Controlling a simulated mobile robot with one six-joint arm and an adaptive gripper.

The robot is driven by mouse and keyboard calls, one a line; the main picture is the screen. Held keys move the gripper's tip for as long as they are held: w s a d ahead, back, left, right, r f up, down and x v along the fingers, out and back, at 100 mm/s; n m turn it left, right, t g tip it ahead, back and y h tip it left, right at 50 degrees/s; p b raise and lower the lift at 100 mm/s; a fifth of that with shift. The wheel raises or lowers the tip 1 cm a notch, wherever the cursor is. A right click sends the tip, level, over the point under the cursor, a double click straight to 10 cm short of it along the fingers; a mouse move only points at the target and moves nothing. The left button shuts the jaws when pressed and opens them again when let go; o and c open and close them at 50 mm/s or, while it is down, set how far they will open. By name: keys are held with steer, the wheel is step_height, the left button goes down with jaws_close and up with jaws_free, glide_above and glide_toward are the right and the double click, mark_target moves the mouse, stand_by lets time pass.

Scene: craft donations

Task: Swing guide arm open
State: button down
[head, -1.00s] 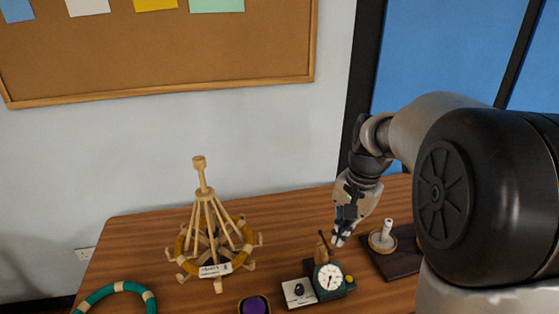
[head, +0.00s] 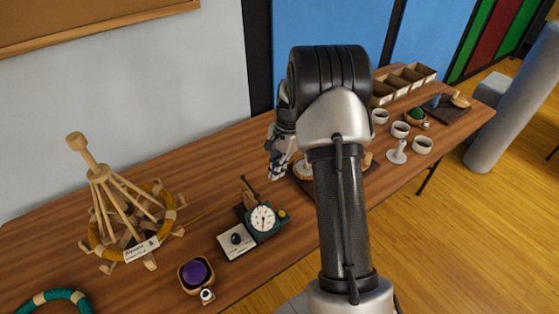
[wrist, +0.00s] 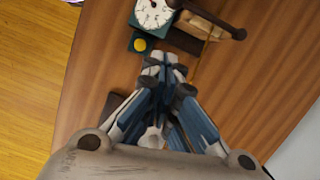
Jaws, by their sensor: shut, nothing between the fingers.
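The teal device with a round white dial (head: 262,218) stands on the table; its dial is at the top of the wrist view (wrist: 153,12). A dark rod (wrist: 212,19) with a round knob at its end reaches right from beside the dial, over a wooden piece (wrist: 200,28); this rod looks like the guide arm. In the head view the rod (head: 248,186) rises above the device. My gripper (head: 275,173) is shut and empty, above the table to the right of the device. In the wrist view its fingertips (wrist: 163,62) are just below the yellow button (wrist: 139,44), apart from the rod.
A wooden spoked stand (head: 105,195) with a yellow ring is at left. A purple item in a holder (head: 195,272) and a white card (head: 236,241) lie near the device.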

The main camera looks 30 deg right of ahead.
mark_target(250, 187)
steer(key=shift+s+a+f+b, duration=0.15)
steer(key=shift+a+f+b, duration=0.1)
steer(key=shift+a+f, duration=0.35)
steer(key=shift+s+a+f+b, duration=0.2)
steer(key=shift+a+f, duration=0.05)
steer(key=shift+a, duration=0.55)
steer(key=shift+s+a+f+b, duration=0.15)
steer(key=shift+a+f+b, duration=0.1)
steer(key=shift+a+f, duration=0.35)
steer(key=shift+a+r, duration=0.1)
steer(key=shift+r, duration=0.1)
steer(key=shift+a, duration=0.1)
steer(key=shift+s+a+m+p, duration=0.15)
steer(key=shift+m+p, duration=0.15)
steer(key=shift+m, duration=0.1)
